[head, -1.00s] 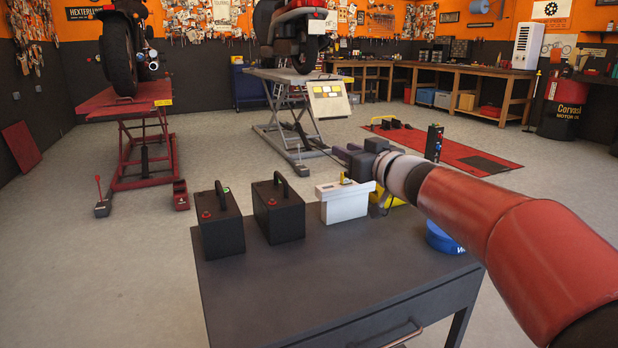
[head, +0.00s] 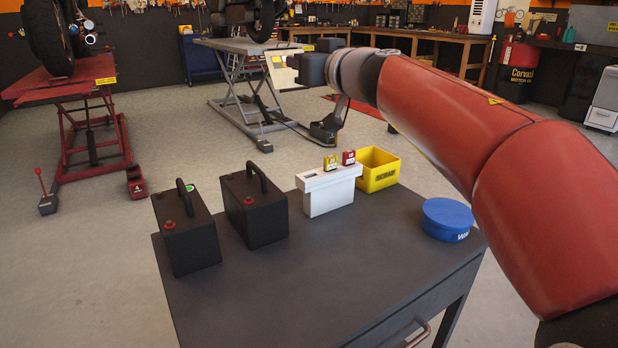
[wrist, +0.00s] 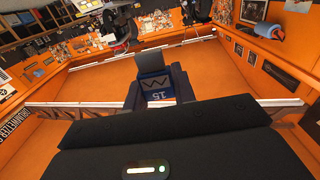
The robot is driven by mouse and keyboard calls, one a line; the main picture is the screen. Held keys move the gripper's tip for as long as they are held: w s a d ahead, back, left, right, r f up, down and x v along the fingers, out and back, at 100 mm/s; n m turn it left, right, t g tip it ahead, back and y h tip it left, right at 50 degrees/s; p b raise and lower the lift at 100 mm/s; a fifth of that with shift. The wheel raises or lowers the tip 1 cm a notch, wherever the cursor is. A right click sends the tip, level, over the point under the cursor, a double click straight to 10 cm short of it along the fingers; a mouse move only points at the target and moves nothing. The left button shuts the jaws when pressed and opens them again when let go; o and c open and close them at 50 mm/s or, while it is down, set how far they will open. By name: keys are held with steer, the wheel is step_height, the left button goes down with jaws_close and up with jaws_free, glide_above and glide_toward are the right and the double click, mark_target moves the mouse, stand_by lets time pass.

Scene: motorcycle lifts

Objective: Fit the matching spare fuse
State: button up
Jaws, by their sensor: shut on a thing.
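My gripper (wrist: 157,92) is shut on a blue fuse (wrist: 158,88) in the wrist view. The fuse has a "15" label and a dark face with a pale zigzag line. In the head view my gripper (head: 312,66) is raised beyond the table, and the fuse cannot be made out there. A white holder (head: 328,194) stands on the table with a yellow fuse (head: 330,162) and a red fuse (head: 348,157) on top. A pale panel (head: 281,72) with yellow patches on the middle lift is partly hidden behind my gripper.
Two black batteries (head: 187,235) (head: 254,210) stand left on the dark table (head: 310,285). A yellow bin (head: 380,172) and a round blue container (head: 447,219) stand right. A red lift (head: 65,85) and a grey lift (head: 240,46) bear motorcycles behind. The table's front is clear.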

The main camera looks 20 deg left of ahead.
step_height(320, 180, down, 20)
steer(key=shift+r+b, duration=0.25)
steer(key=shift+b, duration=0.45)
steer(key=shift+f, duration=0.2)
steer(key=o, duration=0.9)
steer(key=shift+o, duration=0.2)
